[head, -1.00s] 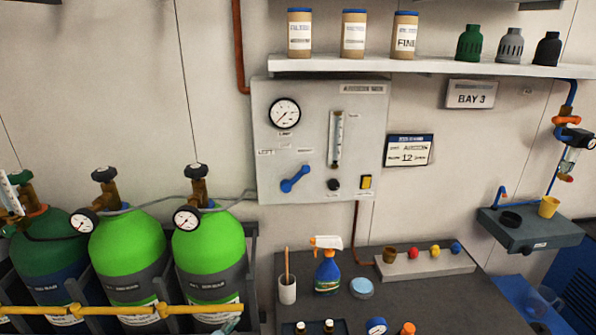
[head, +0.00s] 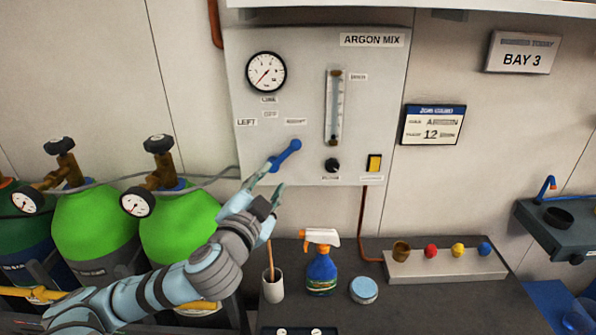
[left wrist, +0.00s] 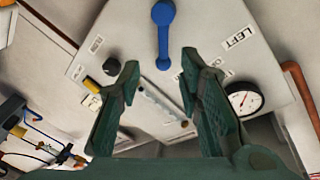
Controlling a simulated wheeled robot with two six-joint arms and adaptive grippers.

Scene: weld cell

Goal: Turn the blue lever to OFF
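The blue lever (head: 287,153) is on the grey panel (head: 390,90), slanting from lower left up to the right, toward the RIGHT label (head: 295,121). The small OFF label (head: 270,114) is above it, and the LEFT label (head: 246,122) is at upper left. My left gripper (head: 272,178) is just below and in front of the lever, covering part of its lower end. In the left wrist view the left gripper (left wrist: 160,58) is open and empty. One end of the lever (left wrist: 163,35) appears between its fingertips; contact cannot be told. My right gripper is not in view.
The panel also carries a gauge (head: 266,72), a flow tube (head: 334,105), a black knob (head: 332,165) and a yellow switch (head: 374,163). Green cylinders (head: 95,225) stand at left. A spray bottle (head: 321,270) and a cup (head: 272,286) stand on the bench below.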

